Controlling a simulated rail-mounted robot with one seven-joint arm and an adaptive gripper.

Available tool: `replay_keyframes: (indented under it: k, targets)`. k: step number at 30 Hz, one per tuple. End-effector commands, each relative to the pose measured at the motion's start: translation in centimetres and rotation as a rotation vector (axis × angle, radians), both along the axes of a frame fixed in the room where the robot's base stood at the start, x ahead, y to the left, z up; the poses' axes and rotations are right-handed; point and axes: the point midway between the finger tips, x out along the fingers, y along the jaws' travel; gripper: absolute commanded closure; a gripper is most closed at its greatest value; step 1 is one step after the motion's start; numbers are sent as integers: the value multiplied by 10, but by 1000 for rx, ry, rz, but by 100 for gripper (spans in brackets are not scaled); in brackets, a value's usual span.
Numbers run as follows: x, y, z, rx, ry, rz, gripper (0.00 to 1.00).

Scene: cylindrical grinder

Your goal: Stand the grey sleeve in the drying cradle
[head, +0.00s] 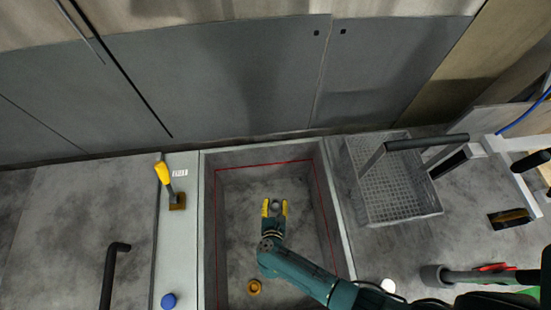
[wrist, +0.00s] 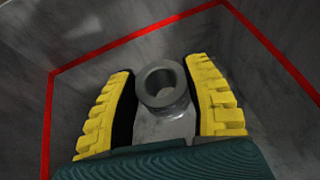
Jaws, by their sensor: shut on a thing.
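The grey sleeve (wrist: 164,108) is a hollow round piece with its open end showing in the wrist view. It sits between the two yellow fingers of my gripper (wrist: 161,72), which is shut on it. In the head view, my gripper (head: 275,207) is inside the rectangular grey tank (head: 212,250) with a red line around its inner walls. The sleeve is small there, between the yellow fingertips. I cannot tell its height above the tank floor. I cannot pick out the drying cradle with certainty.
A brass-coloured ring (head: 254,287) lies in the tank. A wire basket (head: 392,185) with a dark handle stands right of the tank. A yellow-handled lever (head: 163,174) and a blue knob (head: 168,300) are on the left ledge. A black-ended tool (head: 470,276) lies at right.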

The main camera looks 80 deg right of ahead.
Motion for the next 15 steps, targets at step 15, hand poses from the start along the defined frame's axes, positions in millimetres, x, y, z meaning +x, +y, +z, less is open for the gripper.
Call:
replay_keyframes:
  k: [15]
  targets:
    - [1,-1,63,-2,-2,-1,90]
